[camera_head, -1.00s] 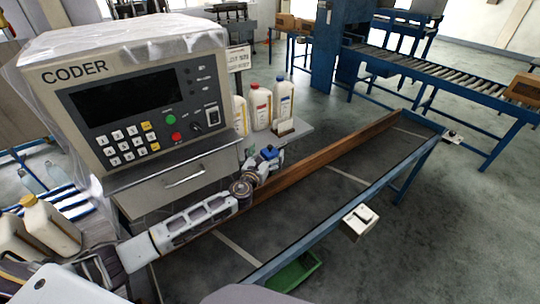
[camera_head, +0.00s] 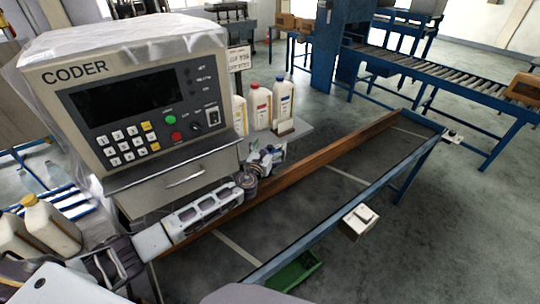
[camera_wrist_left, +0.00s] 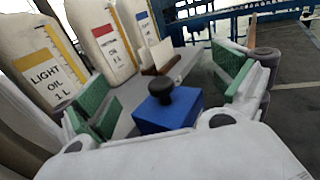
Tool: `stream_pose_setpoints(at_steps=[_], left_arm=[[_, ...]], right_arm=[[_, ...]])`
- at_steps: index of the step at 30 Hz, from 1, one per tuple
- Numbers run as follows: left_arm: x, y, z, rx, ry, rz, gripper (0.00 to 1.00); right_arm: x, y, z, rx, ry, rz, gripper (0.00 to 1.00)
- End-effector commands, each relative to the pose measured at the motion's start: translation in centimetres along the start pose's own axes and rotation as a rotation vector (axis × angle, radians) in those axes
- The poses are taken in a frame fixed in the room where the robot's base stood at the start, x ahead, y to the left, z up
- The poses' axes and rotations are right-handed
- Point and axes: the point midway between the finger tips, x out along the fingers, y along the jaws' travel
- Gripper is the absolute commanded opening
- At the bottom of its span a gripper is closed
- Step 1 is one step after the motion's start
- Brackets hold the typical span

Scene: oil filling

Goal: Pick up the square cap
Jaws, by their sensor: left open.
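The square cap (camera_wrist_left: 168,116) is a blue block with a black round knob on top. In the left wrist view it sits on a grey shelf (camera_wrist_left: 126,124), between and slightly below the green finger pads. My left gripper (camera_wrist_left: 163,88) is open around it, with visible gaps to both pads. In the head view my left gripper (camera_head: 267,154) is at the shelf beside the coder machine and mostly hides the cap. My right gripper is not in view.
Oil bottles (camera_head: 260,107) stand behind the gripper, with a small card holder (camera_head: 285,126) in front. The coder machine (camera_head: 140,100) is at the left. A wooden rail (camera_head: 325,156) edges the dark conveyor (camera_head: 330,205) at right. A green bin (camera_head: 293,272) is below.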

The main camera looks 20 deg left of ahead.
Motion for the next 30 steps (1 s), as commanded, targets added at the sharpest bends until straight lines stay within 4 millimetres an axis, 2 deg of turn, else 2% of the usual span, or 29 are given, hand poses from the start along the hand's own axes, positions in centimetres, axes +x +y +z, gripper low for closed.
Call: stream_pose_setpoints(at_steps=[2, 13, 23, 30], left_arm=[[0.0, 0.0, 0.0, 0.000, 0.000, 0.000, 0.94], [0.0, 0.0, 0.0, 0.000, 0.000, 0.000, 0.48], [0.0, 0.0, 0.2, 0.000, 0.000, 0.000, 0.47], [0.0, 0.0, 1.6, 0.000, -0.002, -0.001, 0.47]], right_arm=[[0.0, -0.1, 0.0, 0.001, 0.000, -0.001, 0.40], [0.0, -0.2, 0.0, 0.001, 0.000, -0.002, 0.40], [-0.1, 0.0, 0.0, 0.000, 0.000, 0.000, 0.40], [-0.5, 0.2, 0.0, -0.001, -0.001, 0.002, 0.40]])
